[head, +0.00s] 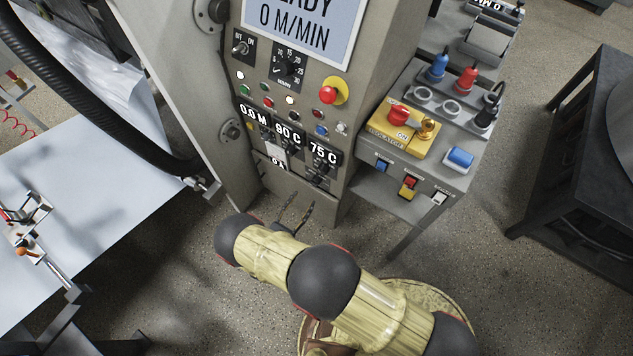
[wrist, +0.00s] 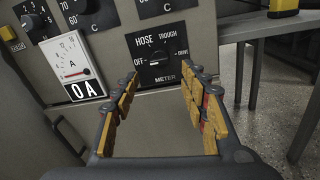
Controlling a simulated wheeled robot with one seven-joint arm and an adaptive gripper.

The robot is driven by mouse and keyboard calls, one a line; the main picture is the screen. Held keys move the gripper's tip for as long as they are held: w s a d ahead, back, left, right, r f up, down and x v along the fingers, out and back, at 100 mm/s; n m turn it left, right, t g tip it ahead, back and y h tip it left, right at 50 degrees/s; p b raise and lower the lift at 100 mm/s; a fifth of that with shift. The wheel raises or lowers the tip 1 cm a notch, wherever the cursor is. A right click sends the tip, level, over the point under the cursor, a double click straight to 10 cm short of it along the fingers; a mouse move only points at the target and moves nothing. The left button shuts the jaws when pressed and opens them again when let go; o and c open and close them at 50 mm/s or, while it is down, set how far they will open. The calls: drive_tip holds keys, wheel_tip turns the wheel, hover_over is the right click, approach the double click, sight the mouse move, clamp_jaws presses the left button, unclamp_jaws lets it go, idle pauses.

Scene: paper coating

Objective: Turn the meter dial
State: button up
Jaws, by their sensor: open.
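The meter dial (wrist: 158,58) is a black knob on a black plate marked OFF, HOSE, TROUGH, DRIVE and METER. Its white mark seems to lie on the left, at OFF. In the wrist view my gripper (wrist: 164,75) is open, its two padded fingers apart with nothing between them. The dial appears ahead of the fingertips, centred between them; I see no contact. In the head view my gripper (head: 296,213) reaches toward the lower part of the grey control cabinet (head: 215,130), where the dial is too small to make out clearly.
A white ammeter (wrist: 75,60) reading 0 A sits left of the dial, with black knobs (wrist: 37,20) above it. A paper web (head: 85,220) lies left.

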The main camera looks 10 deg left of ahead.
sight(313, 185)
drive_tip(key=x, duration=0.2)
drive_tip(key=b+x, duration=0.1)
drive_tip(key=x, duration=0.2)
drive_tip(key=b+x, duration=0.1)
drive_tip(key=x, duration=0.1)
drive_tip(key=shift+w+d+r, duration=0.2)
drive_tip(key=shift+w+r, duration=0.1)
drive_tip(key=shift+w, duration=0.05)
drive_tip(key=shift+c, duration=1.3)
drive_tip(key=c, duration=0.7)
drive_tip(key=shift+c, duration=0.9)
